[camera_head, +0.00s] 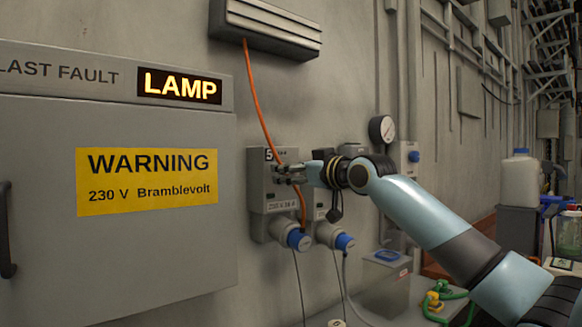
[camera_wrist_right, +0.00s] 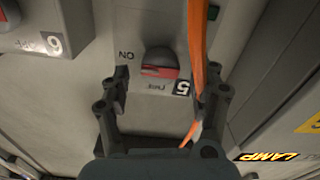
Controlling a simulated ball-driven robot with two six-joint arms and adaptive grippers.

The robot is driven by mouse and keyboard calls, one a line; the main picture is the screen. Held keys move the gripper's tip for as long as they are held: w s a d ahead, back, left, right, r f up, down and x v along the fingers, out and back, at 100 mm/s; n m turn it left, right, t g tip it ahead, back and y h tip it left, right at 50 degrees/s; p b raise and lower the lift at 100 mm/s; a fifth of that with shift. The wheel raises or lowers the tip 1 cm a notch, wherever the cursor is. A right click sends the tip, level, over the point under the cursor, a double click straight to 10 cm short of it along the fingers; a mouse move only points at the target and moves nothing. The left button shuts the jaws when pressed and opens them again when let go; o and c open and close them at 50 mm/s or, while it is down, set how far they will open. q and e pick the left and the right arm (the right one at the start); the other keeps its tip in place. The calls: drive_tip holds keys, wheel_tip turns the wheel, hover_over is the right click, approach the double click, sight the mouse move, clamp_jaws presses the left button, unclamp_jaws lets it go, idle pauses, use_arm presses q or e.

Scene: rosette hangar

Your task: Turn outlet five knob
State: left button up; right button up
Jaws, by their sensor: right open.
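Outlet five is a grey wall box (camera_head: 257,190) marked 5, right of the large grey cabinet in the head view. Its knob (camera_wrist_right: 160,62), dark grey with a red face, shows in the right wrist view near the ON label. My right gripper (camera_head: 283,173) is in front of this box, covering the knob in the head view. In the wrist view its open fingers (camera_wrist_right: 164,92) are spread to either side below the knob, with nothing held. An orange cable (camera_wrist_right: 197,45) runs close by the right-hand finger; I cannot tell whether they touch. My left gripper is out of view.
The cabinet (camera_head: 150,250) has a lit LAMP display (camera_head: 180,88) and a yellow warning sign (camera_head: 146,181). A neighbouring box marked 6 (camera_wrist_right: 50,43) is at the wrist view's upper left. Blue-capped plugs (camera_head: 298,239) hang below the outlets. A gauge (camera_head: 382,129) is to the right.

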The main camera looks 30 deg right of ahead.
drive_tip(key=shift+w, duration=0.35)
drive_tip(key=c, duration=1.2)
drive_tip(key=shift+n, duration=0.3)
drive_tip(key=n+b, duration=0.1)
drive_tip(key=n, duration=0.4)
drive_tip(key=n+b, duration=0.1)
drive_tip(key=n, duration=0.5)
drive_tip(key=n+b, duration=0.2)
drive_tip(key=n, duration=0.4)
drive_tip(key=shift+a+f, duration=0.2)
drive_tip(key=shift+f, duration=0.15)
drive_tip(key=shift+n, duration=0.3)
